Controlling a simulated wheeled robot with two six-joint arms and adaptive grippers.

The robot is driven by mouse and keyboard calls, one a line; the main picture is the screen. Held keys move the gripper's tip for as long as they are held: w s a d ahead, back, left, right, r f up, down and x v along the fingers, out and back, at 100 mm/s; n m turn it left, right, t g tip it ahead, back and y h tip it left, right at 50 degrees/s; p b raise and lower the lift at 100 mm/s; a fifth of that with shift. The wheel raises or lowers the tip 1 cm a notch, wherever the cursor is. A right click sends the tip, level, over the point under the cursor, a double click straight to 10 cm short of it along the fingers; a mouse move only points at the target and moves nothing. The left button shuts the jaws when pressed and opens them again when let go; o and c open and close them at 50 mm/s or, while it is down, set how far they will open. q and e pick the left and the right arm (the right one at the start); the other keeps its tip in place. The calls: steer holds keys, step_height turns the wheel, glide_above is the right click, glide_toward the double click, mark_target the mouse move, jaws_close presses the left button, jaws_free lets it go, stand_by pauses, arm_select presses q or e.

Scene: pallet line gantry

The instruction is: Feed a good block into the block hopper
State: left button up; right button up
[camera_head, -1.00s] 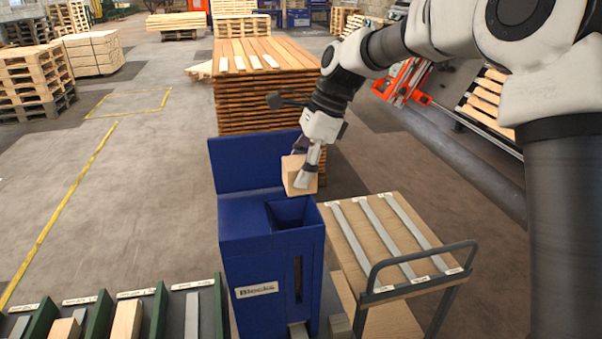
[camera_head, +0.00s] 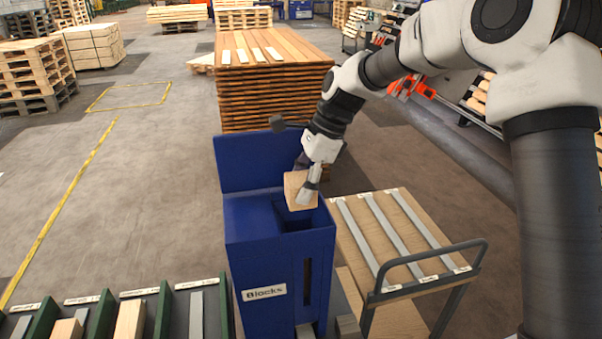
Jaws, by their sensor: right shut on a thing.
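My right gripper (camera_head: 307,186) is shut on a light wooden block (camera_head: 298,191). It holds the block just above the top opening of the blue block hopper (camera_head: 262,228), which has a label reading "Blocks". The block's lower edge overlaps the far part of the opening in the picture. I cannot tell whether it touches the hopper. The hopper has a raised back panel and a tall slot in its front. My left gripper is not in view.
A wooden cart (camera_head: 352,226) with grey strips and a dark handle stands right of the hopper. A sorting rack (camera_head: 165,308) with green dividers lies at the front left. A stack of boards (camera_head: 272,95) rises behind. Open floor lies to the left.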

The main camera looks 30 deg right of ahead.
steer(key=shift+s+f, duration=0.3)
steer(key=shift+f, duration=0.55)
steer(key=f, duration=0.1)
steer(key=f+b, duration=0.1)
steer(key=f, duration=0.1)
steer(key=shift+w+f, duration=0.3)
steer(key=shift+s+f+b, duration=0.1)
steer(key=shift+f+b, duration=0.3)
steer(key=shift+f, duration=0.3)
steer(key=shift+s+p, duration=0.1)
steer(key=shift+p, duration=0.45)
steer(key=shift+f, duration=0.7)
